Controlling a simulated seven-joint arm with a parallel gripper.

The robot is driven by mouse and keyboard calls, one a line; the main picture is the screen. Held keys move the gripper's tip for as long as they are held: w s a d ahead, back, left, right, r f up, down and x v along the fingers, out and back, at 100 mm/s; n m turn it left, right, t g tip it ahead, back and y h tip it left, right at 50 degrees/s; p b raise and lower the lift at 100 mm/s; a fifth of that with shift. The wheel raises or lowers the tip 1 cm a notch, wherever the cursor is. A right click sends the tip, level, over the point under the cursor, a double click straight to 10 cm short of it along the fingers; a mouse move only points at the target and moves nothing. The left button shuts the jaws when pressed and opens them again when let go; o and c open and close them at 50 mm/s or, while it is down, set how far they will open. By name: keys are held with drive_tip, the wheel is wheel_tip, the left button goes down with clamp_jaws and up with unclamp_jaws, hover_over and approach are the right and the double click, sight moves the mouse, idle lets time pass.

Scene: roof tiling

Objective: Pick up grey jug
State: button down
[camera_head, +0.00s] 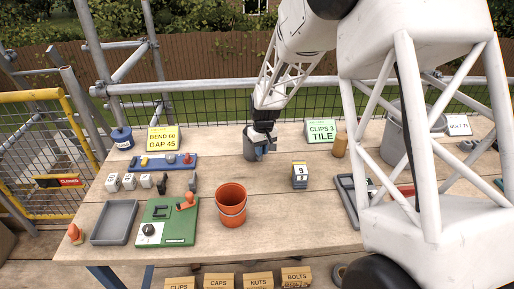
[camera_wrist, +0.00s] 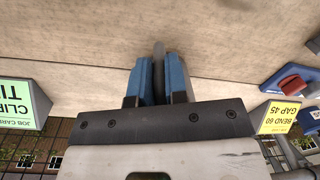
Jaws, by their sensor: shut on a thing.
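The grey jug (camera_head: 249,146) stands near the back middle of the workbench, partly hidden behind my gripper (camera_head: 263,150). It looks upright; I cannot tell whether its base touches the bench. In the wrist view, the blue fingers of my gripper (camera_wrist: 159,85) are closed on a narrow grey part of the jug (camera_wrist: 158,58). I cannot tell whether this part is the handle or the wall, and the rest of the jug is hidden there.
An orange bucket (camera_head: 231,205) stands in front of the jug, with a numbered block (camera_head: 300,175) to its right. A green "CLIPS 3 TILE" card (camera_head: 321,131) and a tan cylinder (camera_head: 340,145) are right of the jug. A blue rack (camera_head: 160,163) lies left. Bare bench surrounds the jug's front.

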drive_tip(key=shift+r, duration=0.25)
idle(0.3)
drive_tip(key=shift+r, duration=1.55)
drive_tip(key=s+d+r, duration=0.1)
drive_tip(key=s+d, duration=0.1)
drive_tip(key=s, duration=1.3)
drive_tip(key=shift+s+r, duration=0.15)
drive_tip(key=shift+s, duration=0.1)
drive_tip(key=shift+s, duration=0.15)
drive_tip(key=shift+r, duration=0.1)
